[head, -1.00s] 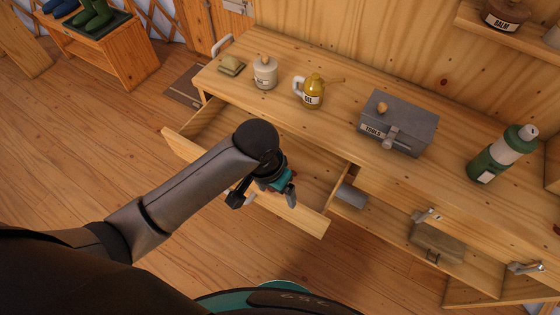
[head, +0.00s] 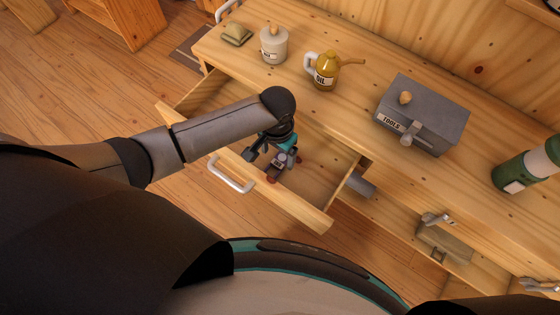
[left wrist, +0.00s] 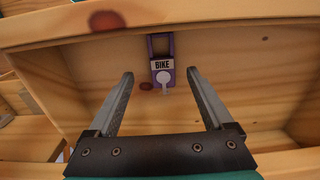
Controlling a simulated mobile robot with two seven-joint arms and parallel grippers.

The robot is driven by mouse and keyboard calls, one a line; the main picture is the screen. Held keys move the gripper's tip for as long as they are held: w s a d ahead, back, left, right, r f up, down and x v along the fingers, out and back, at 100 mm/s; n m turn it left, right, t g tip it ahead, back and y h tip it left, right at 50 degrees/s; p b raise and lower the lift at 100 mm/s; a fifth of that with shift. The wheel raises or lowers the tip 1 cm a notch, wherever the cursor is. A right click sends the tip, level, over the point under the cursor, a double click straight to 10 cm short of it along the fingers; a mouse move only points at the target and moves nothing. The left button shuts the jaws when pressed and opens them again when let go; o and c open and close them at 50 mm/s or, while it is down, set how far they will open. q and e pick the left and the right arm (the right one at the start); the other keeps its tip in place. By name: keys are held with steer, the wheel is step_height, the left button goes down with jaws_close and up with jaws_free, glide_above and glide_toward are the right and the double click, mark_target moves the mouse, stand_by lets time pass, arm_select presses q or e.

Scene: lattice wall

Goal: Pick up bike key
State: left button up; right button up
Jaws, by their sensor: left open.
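The bike key (left wrist: 163,68) lies on the floor of the open drawer near its front wall. It has a purple tag with a white BIKE label and a pale round key head. In the head view the tag (head: 278,164) shows small and partly covered by my gripper. My left gripper (head: 274,157) points down into the drawer, open and empty. In the left wrist view the gripper (left wrist: 160,75) has its fingers on either side of the tag's line, apart from it. My right gripper is not in view.
The pulled-out drawer (head: 305,211) has a white handle (head: 231,175).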

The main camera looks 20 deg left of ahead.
mark_target(277, 164)
arm_select(q)
steer(key=shift+f, duration=0.3)
step_height(277, 164, down, 5)
steer(key=shift+w+a+r+b, duration=0.1)
steer(key=shift+w+b, duration=0.05)
steer(key=shift+b, duration=0.95)
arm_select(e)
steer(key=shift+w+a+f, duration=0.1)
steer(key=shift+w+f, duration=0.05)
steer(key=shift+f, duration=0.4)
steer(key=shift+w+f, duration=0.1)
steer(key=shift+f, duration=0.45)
arm_select(q)
steer(key=shift+c, duration=0.3)
steer(key=shift+c, duration=0.7)
jaws_close()
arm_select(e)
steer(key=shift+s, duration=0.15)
